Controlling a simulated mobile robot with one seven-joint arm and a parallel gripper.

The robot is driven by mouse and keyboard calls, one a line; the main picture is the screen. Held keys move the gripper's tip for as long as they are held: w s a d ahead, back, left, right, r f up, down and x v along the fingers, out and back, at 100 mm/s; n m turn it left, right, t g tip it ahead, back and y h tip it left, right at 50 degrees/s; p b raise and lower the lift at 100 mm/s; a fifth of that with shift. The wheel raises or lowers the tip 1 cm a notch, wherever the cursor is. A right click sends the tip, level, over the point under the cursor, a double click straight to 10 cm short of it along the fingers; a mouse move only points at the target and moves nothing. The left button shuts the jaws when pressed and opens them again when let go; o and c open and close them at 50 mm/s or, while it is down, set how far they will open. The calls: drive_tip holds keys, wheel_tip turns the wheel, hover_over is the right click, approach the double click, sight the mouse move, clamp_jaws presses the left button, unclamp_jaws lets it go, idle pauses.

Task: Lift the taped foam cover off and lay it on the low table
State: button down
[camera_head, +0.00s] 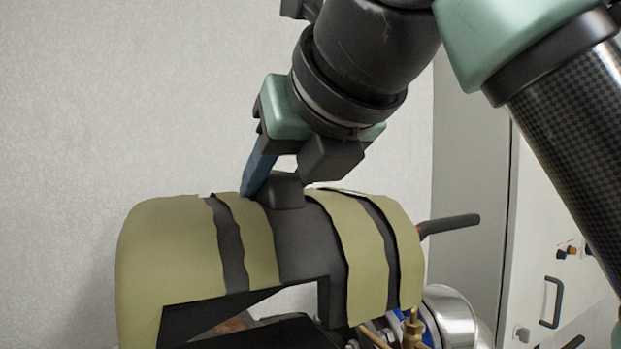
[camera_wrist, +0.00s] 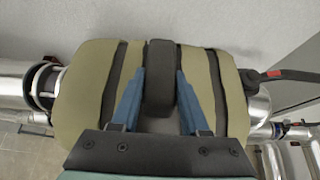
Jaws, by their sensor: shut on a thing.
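The foam cover (camera_head: 160,237) is an arched dark-grey shell with olive tape bands, and a dark block-shaped grip (camera_head: 287,192) stands up at its top middle. My gripper (camera_head: 272,188) comes down from above, its blue fingers on either side of this block and shut on it. In the wrist view the cover (camera_wrist: 80,100) lies across the frame, with my gripper (camera_wrist: 160,88) around the block at its middle. I cannot tell whether the cover rests on the pipework or hangs just clear of it. I cannot make out the low table in either view.
Metal pipework with a silver rounded end (camera_head: 452,318) and a brass fitting (camera_head: 412,330) shows at the cover's lower right. A dark lever (camera_head: 452,224) sticks out to the right. A pale cabinet (camera_head: 540,240) stands at the right. A plain wall (camera_head: 150,90) is behind.

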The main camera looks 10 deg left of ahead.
drive_tip(key=s+d, duration=0.6)
drive_tip(key=s, duration=0.3)
drive_tip(key=shift+b, duration=0.35)
idle(0.3)
